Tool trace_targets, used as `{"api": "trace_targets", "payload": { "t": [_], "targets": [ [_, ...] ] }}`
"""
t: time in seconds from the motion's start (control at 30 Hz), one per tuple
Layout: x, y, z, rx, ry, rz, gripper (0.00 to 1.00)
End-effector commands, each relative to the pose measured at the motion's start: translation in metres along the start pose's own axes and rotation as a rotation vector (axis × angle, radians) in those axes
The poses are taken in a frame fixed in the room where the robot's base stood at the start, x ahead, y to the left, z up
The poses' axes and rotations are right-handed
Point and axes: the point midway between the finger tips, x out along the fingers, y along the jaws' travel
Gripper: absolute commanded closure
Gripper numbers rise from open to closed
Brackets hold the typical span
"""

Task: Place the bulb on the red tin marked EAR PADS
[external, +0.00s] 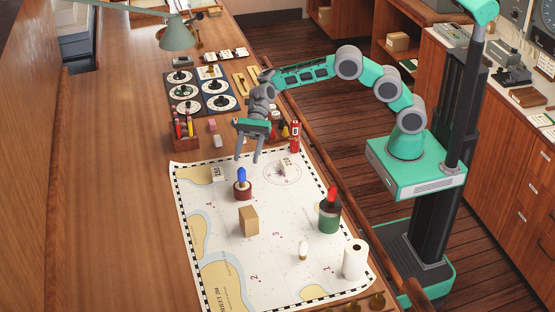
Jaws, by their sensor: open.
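A small pale bulb (303,247) stands on the chart near its right front part. A low dark red tin (243,195) stands on the chart's left half, with a blue rounded object (242,177) on top of it. Any lettering on the tin is too small to read. My gripper (248,158) is open and empty, pointing down above the chart's far edge. It is beyond the red tin and well away from the bulb.
A brown block (248,221), a green tin (329,217) with a red object (332,195) on top, and a white roll (355,259) stand around the bulb on the chart (280,207). A red holder (184,136) stands farther back. The table's left side is clear.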

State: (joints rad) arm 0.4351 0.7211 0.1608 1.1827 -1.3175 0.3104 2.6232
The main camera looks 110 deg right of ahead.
Motion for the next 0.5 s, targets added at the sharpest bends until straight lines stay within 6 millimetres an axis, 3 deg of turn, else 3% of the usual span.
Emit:
{"api": "trace_targets", "payload": {
  "t": [0.17, 0.27, 0.37, 0.5],
  "targets": [
    [-0.012, 0.004, 0.006, -0.064, 0.028, -0.009, 0.53],
    [-0.009, 0.019, 0.019, -0.290, 0.132, -0.030, 0.53],
    [-0.013, 0.051, 0.028, -0.648, 0.314, -0.018, 0.53],
    [-0.043, 0.117, 0.016, -1.169, 0.587, 0.132, 0.53]
  ]
}}
